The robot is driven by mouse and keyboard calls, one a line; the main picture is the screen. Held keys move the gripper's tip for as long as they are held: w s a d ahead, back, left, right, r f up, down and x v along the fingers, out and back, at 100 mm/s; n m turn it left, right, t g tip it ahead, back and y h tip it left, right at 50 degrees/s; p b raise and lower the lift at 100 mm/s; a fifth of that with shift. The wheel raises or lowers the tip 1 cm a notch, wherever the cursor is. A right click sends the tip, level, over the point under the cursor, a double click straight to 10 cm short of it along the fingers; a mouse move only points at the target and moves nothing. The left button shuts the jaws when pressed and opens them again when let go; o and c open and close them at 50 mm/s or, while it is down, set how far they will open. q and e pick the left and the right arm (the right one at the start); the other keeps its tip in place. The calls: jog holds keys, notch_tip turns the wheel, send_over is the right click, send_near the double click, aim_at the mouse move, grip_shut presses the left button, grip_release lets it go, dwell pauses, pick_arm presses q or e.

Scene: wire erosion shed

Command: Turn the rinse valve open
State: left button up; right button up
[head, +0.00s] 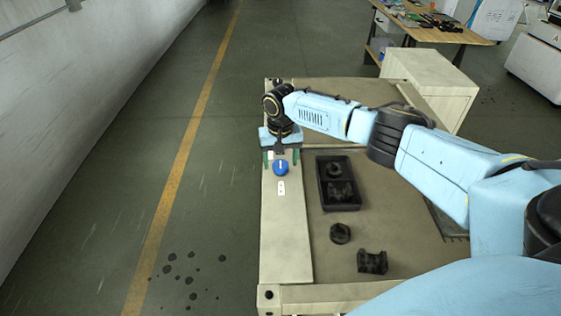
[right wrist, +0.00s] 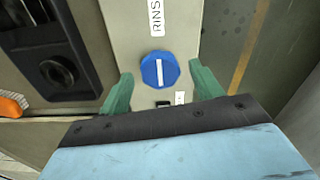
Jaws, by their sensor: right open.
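The rinse valve is a round blue knob (head: 280,168) with a white line, on the pale strip along the left side of the bench. In the right wrist view the knob (right wrist: 160,72) sits near the middle, its white line running nearly up and down the picture. My right gripper (head: 281,158) is open and empty close to the knob. Its green fingertips (right wrist: 161,82) show left and right of the knob, with gaps on both sides. I see no contact. My left gripper is not in view.
A label reading "RINS" (right wrist: 157,17), cut off by the frame edge, lies beside the knob. A black tray (head: 323,205) with dark parts stands on the bench, with a dark ring (head: 340,233) and a dark block (head: 372,262) nearby. Floor left of the bench is clear.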

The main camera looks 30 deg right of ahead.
jog(key=shift+f, duration=0.3)
jog(key=c, duration=1)
